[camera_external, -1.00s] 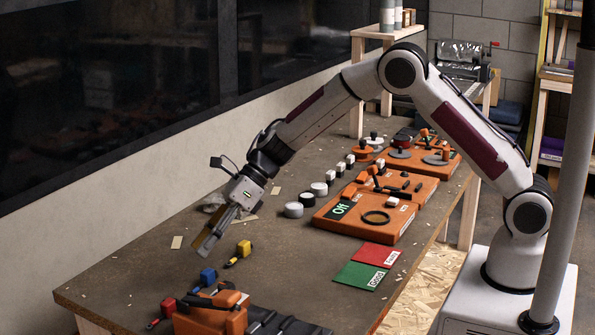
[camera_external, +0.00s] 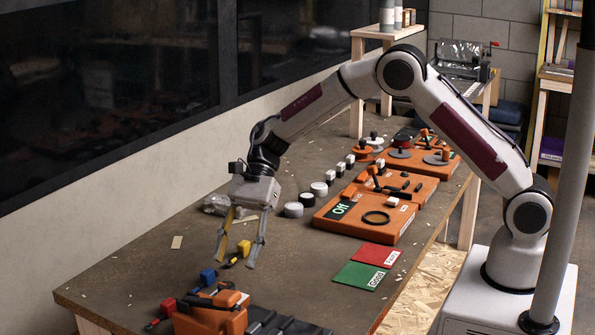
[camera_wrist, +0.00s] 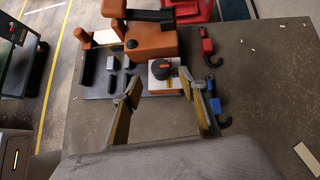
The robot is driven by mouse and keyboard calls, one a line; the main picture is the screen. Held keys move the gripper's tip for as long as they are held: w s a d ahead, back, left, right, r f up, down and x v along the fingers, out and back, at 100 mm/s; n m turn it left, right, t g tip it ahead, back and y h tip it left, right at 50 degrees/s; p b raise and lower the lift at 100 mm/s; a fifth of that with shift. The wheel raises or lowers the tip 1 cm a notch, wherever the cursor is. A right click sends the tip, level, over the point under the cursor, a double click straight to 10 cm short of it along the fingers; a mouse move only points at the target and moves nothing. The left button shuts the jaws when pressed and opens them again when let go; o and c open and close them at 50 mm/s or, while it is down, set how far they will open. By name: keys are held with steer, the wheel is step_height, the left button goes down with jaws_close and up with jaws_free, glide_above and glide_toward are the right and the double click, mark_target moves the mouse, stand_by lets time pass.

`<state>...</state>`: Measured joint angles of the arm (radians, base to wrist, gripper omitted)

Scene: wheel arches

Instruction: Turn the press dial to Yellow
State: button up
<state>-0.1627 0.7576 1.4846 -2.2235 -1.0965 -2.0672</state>
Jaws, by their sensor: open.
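The orange press (camera_external: 212,315) stands at the near end of the bench and also shows at the top of the wrist view (camera_wrist: 150,42). A small white and orange box with a dark round knob, which looks like the press dial (camera_wrist: 166,70), sits beside the press in the wrist view. Its setting is too small to read. I cannot make it out in the external view. My gripper (camera_external: 236,262) is open and empty, pointing down above the bench behind the press. In the wrist view my gripper (camera_wrist: 160,92) has its fingers spread to either side below the dial.
Red (camera_wrist: 207,45) and blue (camera_wrist: 215,106) hooked pieces lie right of the dial. A yellow one (camera_external: 243,248) lies by my fingers in the external view. Green (camera_external: 360,276) and red (camera_external: 376,255) cards and an orange "Off" unit (camera_external: 365,215) lie farther right. Bare bench lies between.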

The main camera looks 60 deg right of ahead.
mark_target(227, 284)
steer(key=shift+a+f, duration=0.1)
steer(key=shift+x, duration=3.75)
steer(key=c, duration=1.1)
